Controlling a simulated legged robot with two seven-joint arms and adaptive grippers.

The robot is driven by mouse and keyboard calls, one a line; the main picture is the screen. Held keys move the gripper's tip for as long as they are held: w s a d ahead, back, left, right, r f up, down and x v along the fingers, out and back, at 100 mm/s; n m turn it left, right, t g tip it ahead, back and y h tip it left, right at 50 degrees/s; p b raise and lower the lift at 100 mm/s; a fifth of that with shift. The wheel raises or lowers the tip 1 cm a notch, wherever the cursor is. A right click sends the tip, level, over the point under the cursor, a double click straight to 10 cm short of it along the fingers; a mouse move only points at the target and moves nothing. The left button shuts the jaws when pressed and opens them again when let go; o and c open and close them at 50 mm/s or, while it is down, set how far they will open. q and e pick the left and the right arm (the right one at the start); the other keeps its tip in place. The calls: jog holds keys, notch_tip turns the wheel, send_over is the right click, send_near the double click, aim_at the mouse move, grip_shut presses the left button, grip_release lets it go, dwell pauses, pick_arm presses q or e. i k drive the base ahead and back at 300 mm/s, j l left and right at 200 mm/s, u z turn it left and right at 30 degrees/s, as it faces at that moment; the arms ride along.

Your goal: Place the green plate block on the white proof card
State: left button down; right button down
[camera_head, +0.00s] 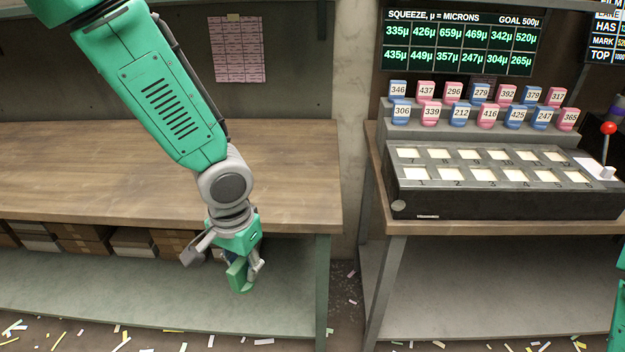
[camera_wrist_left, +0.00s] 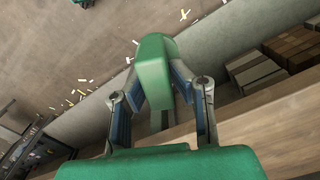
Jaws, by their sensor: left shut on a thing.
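A green block with rounded edges (camera_head: 238,276) is held by my left gripper (camera_head: 247,266), in front of the left table's front edge and above the lower shelf. In the left wrist view the block (camera_wrist_left: 155,64) sits between the two fingers of the gripper (camera_wrist_left: 157,88), which are shut on it. The gripper hides part of the block in the head view. My right gripper is out of view; only a bit of green arm shows at the right edge.
The left wooden table (camera_head: 90,170) has a bare top. Its lower shelf (camera_head: 110,290) holds several brown and grey stacks (camera_head: 85,240). On the right table stands a dark slotted machine (camera_head: 490,190) with a red-knobbed lever (camera_head: 606,140). Numbered blue and pink pieces stand behind it. Paper scraps litter the floor.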

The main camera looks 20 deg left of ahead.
aim_at(595, 167)
jog(key=l+z, duration=0.1)
jog(key=z, duration=1)
